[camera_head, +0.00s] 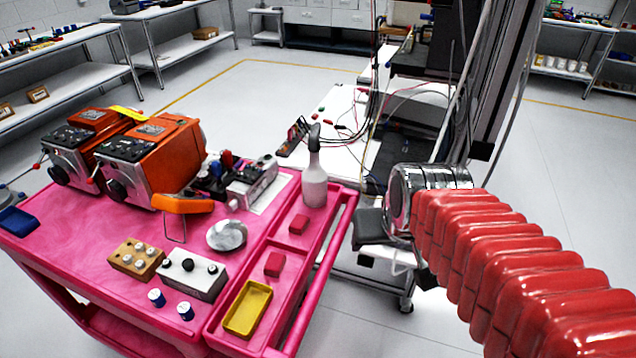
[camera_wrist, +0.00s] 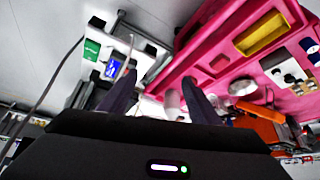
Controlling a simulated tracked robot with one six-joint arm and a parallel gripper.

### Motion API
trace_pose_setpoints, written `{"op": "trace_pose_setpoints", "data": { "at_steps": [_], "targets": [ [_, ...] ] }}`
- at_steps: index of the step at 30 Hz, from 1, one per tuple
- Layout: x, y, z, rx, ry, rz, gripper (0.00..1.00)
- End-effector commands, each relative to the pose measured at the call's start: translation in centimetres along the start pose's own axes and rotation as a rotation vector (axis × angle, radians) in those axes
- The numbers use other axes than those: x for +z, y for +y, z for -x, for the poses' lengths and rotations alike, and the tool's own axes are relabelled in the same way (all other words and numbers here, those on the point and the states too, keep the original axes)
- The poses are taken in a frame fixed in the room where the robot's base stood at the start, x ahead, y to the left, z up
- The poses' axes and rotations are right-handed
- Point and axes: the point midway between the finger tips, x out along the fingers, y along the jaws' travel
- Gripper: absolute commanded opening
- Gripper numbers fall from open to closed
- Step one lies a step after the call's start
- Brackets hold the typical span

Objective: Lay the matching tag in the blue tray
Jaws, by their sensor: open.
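My gripper (camera_wrist: 159,78) is open, with nothing seen held between its two dark fingers in the wrist view. In the head view my red arm reaches in from the right, and the fingers cannot be made out. A small blue object (camera_head: 17,221), perhaps the blue tray, lies at the left edge of the pink cart. Two red blocks or tags, one nearer (camera_head: 274,264) and one farther (camera_head: 299,224), lie in the cart's right-hand compartments. One red piece (camera_wrist: 220,62) shows in the wrist view. A blue rectangle (camera_wrist: 115,67) and a green one (camera_wrist: 91,49) appear there; I cannot tell what they are.
The pink cart (camera_head: 60,237) carries a yellow tray (camera_head: 248,308), a spray bottle (camera_head: 314,180), orange machines (camera_head: 160,155), a silver disc (camera_head: 226,235) and button boxes. A white bench (camera_head: 340,105) with cables stands behind, near a dark column. Grey floor is clear at right.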

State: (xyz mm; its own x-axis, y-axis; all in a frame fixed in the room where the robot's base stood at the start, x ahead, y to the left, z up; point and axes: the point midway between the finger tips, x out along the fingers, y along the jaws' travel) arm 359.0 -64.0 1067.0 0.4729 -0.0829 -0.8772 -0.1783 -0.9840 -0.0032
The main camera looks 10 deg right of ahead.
Motion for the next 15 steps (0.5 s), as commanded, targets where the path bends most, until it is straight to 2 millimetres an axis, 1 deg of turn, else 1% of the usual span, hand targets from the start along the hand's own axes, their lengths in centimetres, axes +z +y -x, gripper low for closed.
{"op": "trace_pose_setpoints", "data": {
  "at_steps": [1,6,10,15],
  "targets": [
    [0.7,-1.2,1.0,-0.016,0.005,0.031,0.57],
    [3.5,-3.9,3.5,-0.058,-0.001,0.112,0.57],
    [5.0,-5.0,4.7,-0.077,-0.006,0.15,0.57],
    [5.5,-5.2,5.0,-0.083,-0.01,0.161,0.57]
  ]
}}
